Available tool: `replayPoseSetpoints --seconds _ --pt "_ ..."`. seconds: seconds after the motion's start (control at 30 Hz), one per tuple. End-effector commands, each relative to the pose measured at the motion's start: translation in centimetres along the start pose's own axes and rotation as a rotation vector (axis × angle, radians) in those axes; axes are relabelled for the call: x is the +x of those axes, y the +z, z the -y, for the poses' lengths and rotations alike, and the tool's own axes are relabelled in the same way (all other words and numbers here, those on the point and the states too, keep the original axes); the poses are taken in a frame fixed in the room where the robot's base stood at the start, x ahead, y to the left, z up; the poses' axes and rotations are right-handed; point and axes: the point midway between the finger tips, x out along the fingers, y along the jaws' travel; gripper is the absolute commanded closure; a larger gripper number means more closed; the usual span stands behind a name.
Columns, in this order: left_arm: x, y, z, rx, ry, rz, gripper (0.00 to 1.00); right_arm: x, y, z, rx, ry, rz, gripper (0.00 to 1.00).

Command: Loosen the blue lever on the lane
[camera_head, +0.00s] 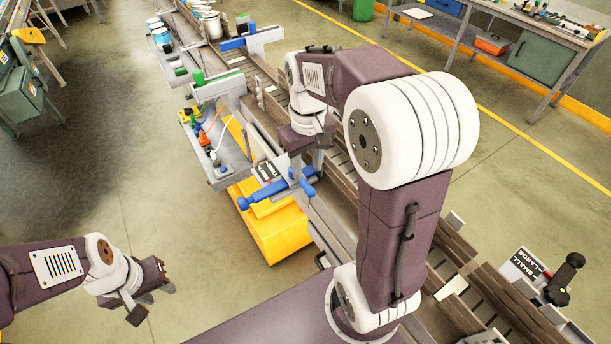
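The blue lever (264,192) lies across the near side of the lane (335,228), its rounded end pointing left over a yellow box. My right gripper (306,166) reaches down from above at the lever's right part, where blue pieces show beside and below its fingers. The fingers look apart, but whether they press on the lever is too small to tell. My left gripper (148,296) is open and empty at the lower left, away from the lane.
A yellow box (275,232) stands below the lever. A shelf with small coloured items (206,150) is left of the lane. Further up are a green-handled part (214,77), another blue bar (240,42) and white buckets (211,24).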

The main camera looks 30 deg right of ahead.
Motion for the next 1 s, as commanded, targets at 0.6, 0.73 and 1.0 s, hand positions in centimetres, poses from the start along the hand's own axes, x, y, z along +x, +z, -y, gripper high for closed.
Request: replayPoseSetpoints --seconds 0.6,0.73,1.0 --pt "-1.0 -0.1 0.0 0.0 0.0 -0.001 0.64 6.1 0.0 0.0 0.0 0.0 -0.001 0.6" --pt "-1.0 -0.1 0.0 0.0 0.0 -0.001 0.64 6.0 0.0 0.0 0.0 0.0 -0.001 0.91" --pt "-1.0 -0.1 0.0 0.0 0.0 -0.001 0.64 6.0 -0.1 0.0 0.0 0.0 -0.004 1.0"
